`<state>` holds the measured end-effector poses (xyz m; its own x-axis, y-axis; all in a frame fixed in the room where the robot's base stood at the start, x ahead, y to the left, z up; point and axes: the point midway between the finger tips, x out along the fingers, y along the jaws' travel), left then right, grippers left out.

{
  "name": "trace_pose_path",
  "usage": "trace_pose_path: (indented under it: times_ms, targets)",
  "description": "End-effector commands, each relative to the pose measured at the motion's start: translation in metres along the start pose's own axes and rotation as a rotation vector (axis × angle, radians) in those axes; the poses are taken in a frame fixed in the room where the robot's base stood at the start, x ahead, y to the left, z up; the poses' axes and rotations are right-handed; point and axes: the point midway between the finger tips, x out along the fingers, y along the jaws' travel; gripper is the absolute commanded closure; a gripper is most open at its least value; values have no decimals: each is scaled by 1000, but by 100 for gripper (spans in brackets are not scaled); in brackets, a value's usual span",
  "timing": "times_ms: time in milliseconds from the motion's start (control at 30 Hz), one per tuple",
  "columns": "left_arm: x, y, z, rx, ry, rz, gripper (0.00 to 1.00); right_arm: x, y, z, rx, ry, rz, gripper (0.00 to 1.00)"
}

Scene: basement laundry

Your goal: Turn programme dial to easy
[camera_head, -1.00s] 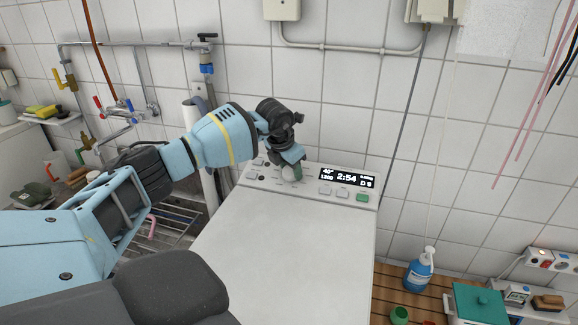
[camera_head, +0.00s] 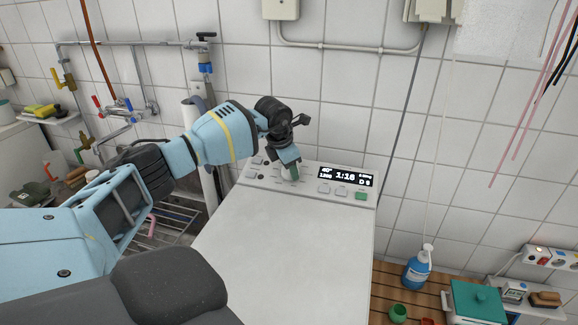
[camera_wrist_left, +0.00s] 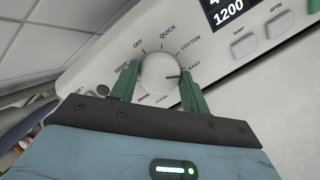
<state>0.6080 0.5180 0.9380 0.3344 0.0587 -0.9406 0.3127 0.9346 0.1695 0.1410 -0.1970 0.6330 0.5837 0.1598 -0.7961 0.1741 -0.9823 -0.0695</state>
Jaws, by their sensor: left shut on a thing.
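The white round programme dial (camera_wrist_left: 158,72) sits on the control panel (camera_head: 312,184) of the white washing machine. My left gripper (camera_head: 290,174) is over the dial; in the left wrist view its green fingers (camera_wrist_left: 160,84) are shut on the dial's two sides. The dial's dark mark points right, close to the label that seems to read EASY (camera_wrist_left: 194,66). The right finger stands beside that label. OFF, QUICK and COTTON are readable above; the lower labels are small. The display (camera_head: 345,177) reads 1:16. In the head view the gripper mostly hides the dial. My right gripper is not in view.
Buttons, one of them green (camera_head: 361,196), lie right of the dial. The machine's top (camera_head: 290,250) is clear. Taps and pipes (camera_head: 125,108) are on the tiled wall at left.

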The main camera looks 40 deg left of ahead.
Motion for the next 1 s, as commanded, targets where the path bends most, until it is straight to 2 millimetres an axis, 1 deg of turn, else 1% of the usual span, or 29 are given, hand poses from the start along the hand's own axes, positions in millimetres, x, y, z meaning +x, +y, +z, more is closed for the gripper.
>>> trace_pose_path:
  times_ms: [67, 100, 200, 233, 467, 567, 667, 900, 1000]
  targets:
    - [0, -1, 0, 0, 0, -1, 77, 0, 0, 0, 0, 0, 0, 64]
    - [0, -1, 0, 0, 0, -1, 49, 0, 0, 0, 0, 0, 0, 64]
    - [0, -1, 0, 0, 0, -1, 36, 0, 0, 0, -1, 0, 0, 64]
    - [0, -1, 0, 0, 0, -1, 33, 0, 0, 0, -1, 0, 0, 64]
    - [0, 0, 0, -1, 0, -1, 33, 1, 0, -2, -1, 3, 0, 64]
    - [-4, 0, 0, -1, -1, 0, 33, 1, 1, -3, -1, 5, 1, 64]
    - [-14, 1, 0, -1, -2, 1, 33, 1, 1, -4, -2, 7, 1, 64]
    - [-53, 0, 1, 0, -3, 1, 33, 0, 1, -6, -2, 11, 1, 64]
    - [-65, 0, 1, 0, -2, 1, 33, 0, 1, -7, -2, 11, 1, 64]
